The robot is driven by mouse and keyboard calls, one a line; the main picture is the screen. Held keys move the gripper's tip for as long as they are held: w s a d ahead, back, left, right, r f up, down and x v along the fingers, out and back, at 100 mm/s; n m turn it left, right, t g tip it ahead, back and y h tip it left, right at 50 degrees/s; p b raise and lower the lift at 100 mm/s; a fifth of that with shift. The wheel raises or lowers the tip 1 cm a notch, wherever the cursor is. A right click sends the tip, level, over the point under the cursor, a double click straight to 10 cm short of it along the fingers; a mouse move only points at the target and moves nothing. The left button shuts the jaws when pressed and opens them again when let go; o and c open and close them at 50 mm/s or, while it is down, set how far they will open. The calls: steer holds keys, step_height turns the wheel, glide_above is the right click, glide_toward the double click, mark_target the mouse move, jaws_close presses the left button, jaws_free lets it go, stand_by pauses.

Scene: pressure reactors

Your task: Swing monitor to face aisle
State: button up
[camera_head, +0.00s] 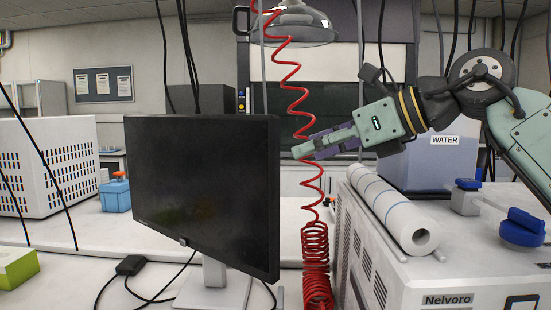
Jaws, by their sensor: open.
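The black monitor (205,190) stands upright on a pale stand (214,285) on the white bench at the left centre. Its dark screen is turned toward me at a slight angle, with the right edge nearer to me. My gripper (304,151) is to the right of the monitor, near its upper right edge in the picture, and points left. It is open, and no object shows in it. A gap shows between the fingertips and the monitor's right edge.
A red coiled hose (316,255) hangs close to my gripper. A white Nelvoro unit (420,280) with a paper roll (395,210) stands at the right. A blue WATER container (431,165) stands behind my arm. Black cables (150,292) lie by the stand.

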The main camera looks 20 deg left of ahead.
mark_target(278, 160)
steer(key=p+x, duration=0.2)
steer(key=x, duration=0.7)
steer(key=shift+a, duration=0.15)
steer(key=shift+c, duration=0.2)
steer(key=shift+r, duration=0.1)
jaws_close()
